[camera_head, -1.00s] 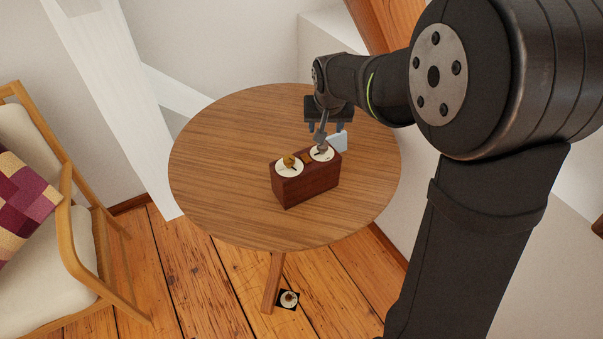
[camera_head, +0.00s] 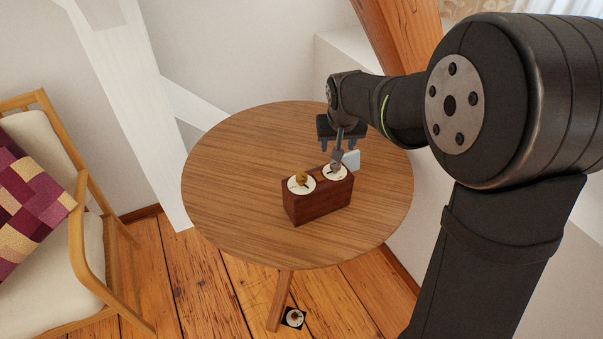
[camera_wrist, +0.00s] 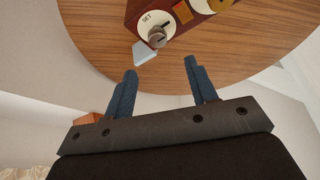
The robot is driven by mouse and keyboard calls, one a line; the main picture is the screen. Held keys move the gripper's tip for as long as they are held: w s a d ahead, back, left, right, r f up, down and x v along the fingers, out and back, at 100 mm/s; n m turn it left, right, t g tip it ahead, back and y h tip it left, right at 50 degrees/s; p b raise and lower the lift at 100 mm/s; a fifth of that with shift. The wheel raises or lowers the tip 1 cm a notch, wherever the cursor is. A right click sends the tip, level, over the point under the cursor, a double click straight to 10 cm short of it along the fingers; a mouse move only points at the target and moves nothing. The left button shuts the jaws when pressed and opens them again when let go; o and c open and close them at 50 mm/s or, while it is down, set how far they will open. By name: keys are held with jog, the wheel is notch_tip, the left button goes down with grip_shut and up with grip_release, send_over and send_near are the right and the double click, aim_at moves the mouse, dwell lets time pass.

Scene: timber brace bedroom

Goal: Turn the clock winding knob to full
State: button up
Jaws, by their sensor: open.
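The clock (camera_head: 318,206) is a dark red-brown box on the round table, with two white dials on top. The left dial carries a brass knob (camera_head: 301,178); its edge also shows at the top of the wrist view (camera_wrist: 218,4). The right dial, marked SET in the wrist view, carries a grey metal knob (camera_wrist: 157,37). I cannot read which knob is for winding. My gripper (camera_head: 340,146) is open and empty behind the clock's right end. In the wrist view its fingers (camera_wrist: 160,72) are apart, with the grey knob just beyond their tips, roughly between them.
A pale flat piece (camera_head: 351,159) sticks out at the clock's right end. The round wooden table (camera_head: 230,190) is otherwise clear. A chair (camera_head: 85,235) with a patchwork cushion stands left.

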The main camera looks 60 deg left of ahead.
jog(key=n, duration=0.2)
notch_tip(320, 180, up, 8)
jog(key=n+g+h, duration=0.2)
jog(key=n+h, duration=0.2)
jog(key=n, duration=2)
send_over(302, 176)
notch_tip(302, 176, down, 18)
jog(key=shift+a+r, duration=0.1)
jog(key=shift+r, duration=0.05)
jog(key=c, duration=1)
